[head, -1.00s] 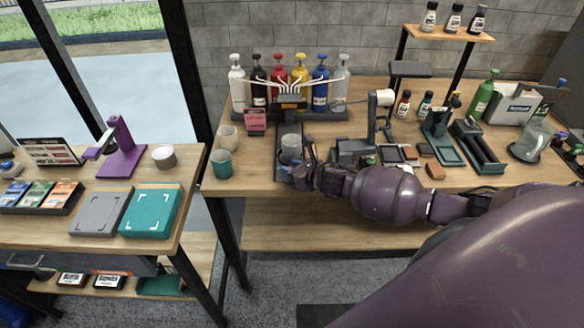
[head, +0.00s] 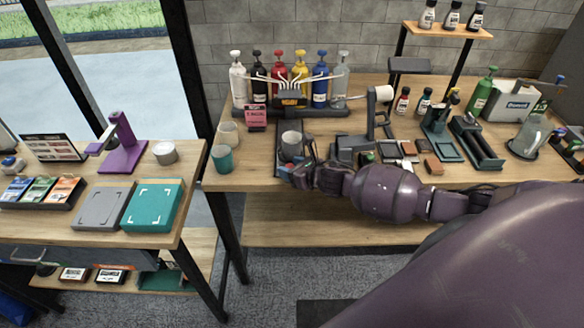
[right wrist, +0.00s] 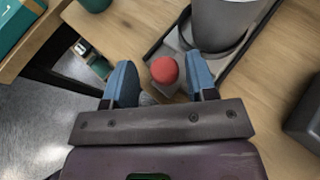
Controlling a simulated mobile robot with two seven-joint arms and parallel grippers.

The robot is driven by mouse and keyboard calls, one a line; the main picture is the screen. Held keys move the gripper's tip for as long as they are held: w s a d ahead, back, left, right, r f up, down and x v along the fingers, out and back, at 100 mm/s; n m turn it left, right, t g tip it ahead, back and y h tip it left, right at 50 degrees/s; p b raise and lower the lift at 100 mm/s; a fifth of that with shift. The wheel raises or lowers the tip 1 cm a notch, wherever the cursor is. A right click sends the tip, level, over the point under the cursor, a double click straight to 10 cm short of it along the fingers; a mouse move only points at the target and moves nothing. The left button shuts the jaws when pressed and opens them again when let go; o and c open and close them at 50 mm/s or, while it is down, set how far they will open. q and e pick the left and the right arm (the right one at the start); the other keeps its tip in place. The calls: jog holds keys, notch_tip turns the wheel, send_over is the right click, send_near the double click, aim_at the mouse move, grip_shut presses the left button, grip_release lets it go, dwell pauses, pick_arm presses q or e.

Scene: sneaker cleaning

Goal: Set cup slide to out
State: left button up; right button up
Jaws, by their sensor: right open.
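The cup slide (head: 283,130) is a dark narrow rail on the right-hand table, running from the dispenser toward the table's front edge. A grey cup (head: 291,140) stands on it and also shows in the right wrist view (right wrist: 222,22). A round red knob (right wrist: 164,69) sits at the slide's near end, in front of the cup. My right gripper (right wrist: 162,78) is open, with one blue fingertip on each side of the knob; I cannot tell whether they touch it. In the head view my right gripper (head: 294,168) partly hides the slide's near end. My left gripper is not in view.
Several coloured pump bottles (head: 300,85) stand behind the slide. A beige cup (head: 228,133) and a teal cup (head: 222,158) stand left of it. A grey stand (head: 375,125) and small dark boxes (head: 392,150) are to the right. A gap separates the left table (head: 60,220).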

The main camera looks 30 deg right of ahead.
jog(key=v, duration=1)
jog(key=shift+s, duration=0.4)
jog(key=shift+d+r, duration=0.1)
jog(key=shift+r, duration=0.05)
jog(key=s+a+f+m, duration=0.1)
jog(key=s+a+m, duration=0.25)
jog(key=m, duration=1.05)
jog(key=s+a+f+m, duration=0.2)
jog(key=a+m, duration=0.2)
jog(key=m, duration=1.1)
jog(key=s+f+m+h, duration=0.1)
jog(key=s+f+m, duration=0.2)
jog(key=s, duration=0.3)
jog(key=s+a+f+m+g+h, duration=0.1)
jog(key=s+f+m+h, duration=0.1)
jog(key=s+m, duration=0.3)
jog(key=shift+s+a+f+m, duration=0.2)
jog(key=shift+s+f+m, duration=0.1)
jog(key=shift+s+f, duration=0.45)
